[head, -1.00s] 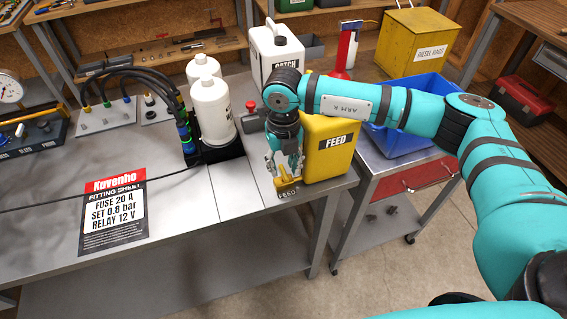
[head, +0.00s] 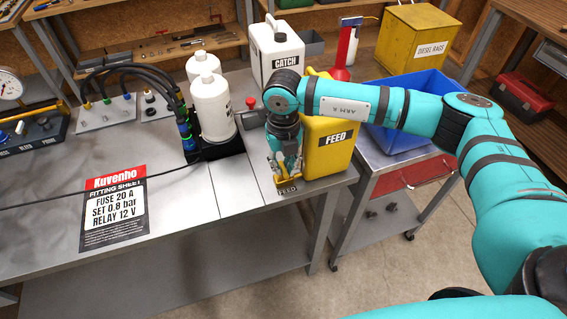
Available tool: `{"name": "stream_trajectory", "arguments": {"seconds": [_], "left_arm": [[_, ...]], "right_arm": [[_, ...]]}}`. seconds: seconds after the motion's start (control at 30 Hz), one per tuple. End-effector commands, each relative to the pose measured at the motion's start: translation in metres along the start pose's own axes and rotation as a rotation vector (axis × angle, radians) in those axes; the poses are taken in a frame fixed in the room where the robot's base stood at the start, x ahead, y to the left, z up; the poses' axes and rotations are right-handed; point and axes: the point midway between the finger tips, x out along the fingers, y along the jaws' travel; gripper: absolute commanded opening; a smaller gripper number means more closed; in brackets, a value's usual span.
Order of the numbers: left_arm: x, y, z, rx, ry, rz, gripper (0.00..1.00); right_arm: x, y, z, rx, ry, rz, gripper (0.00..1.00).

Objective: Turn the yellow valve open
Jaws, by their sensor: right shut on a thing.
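The yellow valve (head: 296,186) is low at the bench's front edge, by the FEED label (head: 287,189) and beside the yellow FEED can (head: 330,150). Only part of its yellow handle shows under the fingers. My right gripper (head: 286,180) points down from above and is shut on the yellow valve. Its arm comes in from the right and covers part of the FEED can. My left gripper is not in view.
A white CATCH can (head: 277,58) stands behind my right wrist. A red button (head: 251,103) and white bottles (head: 213,110) stand to the left. A fitting sheet (head: 115,208) lies on the bench. A blue bin (head: 400,140) sits on a cart at right.

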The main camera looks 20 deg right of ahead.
Motion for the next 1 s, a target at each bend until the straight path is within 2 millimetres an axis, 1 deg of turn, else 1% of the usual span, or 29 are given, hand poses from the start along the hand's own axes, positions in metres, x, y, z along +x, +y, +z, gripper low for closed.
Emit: {"name": "stream_trajectory", "arguments": {"seconds": [0.17, 0.37, 0.7, 1.0], "left_arm": [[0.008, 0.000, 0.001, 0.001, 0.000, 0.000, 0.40], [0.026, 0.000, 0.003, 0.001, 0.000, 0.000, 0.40], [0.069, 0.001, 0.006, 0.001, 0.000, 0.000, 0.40], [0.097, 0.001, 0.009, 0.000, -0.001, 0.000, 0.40]], "right_arm": [[0.002, 0.000, 0.000, -0.038, -0.001, 0.000, 0.00], [0.004, 0.000, 0.001, -0.150, -0.003, 0.000, 0.00], [0.005, 0.000, 0.001, -0.454, -0.004, 0.000, 0.00], [0.003, 0.000, 0.001, -0.704, -0.005, -0.001, 0.00]]}}
